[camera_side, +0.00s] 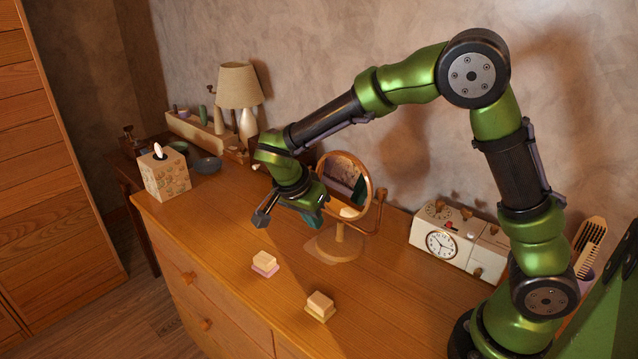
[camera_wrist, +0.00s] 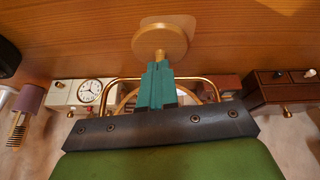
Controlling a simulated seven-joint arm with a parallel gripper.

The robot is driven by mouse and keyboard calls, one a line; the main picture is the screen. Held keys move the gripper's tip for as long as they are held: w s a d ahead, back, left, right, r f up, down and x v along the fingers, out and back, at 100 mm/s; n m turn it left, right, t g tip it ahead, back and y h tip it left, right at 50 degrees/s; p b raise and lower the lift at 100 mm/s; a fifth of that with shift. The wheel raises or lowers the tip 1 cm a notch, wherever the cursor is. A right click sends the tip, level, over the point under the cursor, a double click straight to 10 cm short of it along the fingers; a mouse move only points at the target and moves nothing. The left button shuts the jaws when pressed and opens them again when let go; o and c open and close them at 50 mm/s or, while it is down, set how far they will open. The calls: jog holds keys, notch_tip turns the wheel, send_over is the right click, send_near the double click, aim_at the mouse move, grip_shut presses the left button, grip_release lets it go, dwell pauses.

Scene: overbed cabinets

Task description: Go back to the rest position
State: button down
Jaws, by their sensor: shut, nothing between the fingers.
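My gripper (camera_side: 314,218) hangs above the wooden dresser top (camera_side: 215,215), in front of the round standing mirror (camera_side: 345,185). Its teal fingers are together and empty, and they also show shut in the wrist view (camera_wrist: 157,82). The fingers are clear of the dresser top. In the side view they overlap the left edge of the mirror; I cannot tell how wide the gap is. In the wrist view the mirror's round wooden base (camera_wrist: 160,38) lies just beyond the fingertips, and its brass frame is partly hidden behind the fingers.
Two small cream blocks, one on a pink base (camera_side: 265,264) and one on a yellow base (camera_side: 320,306), sit near the front edge. A white clock box (camera_side: 455,240) stands right of the mirror. A tissue box (camera_side: 165,175) and a lamp (camera_side: 239,90) stand left.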

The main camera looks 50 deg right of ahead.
jog(key=s+r+n+t+y, duration=0.7)
jog(key=s+r+n, duration=0.5)
jog(key=s, duration=0.4)
jog(key=shift+s+a+r+n, duration=0.15)
jog(key=shift+s+r+n, duration=0.2)
jog(key=shift+r, duration=0.4)
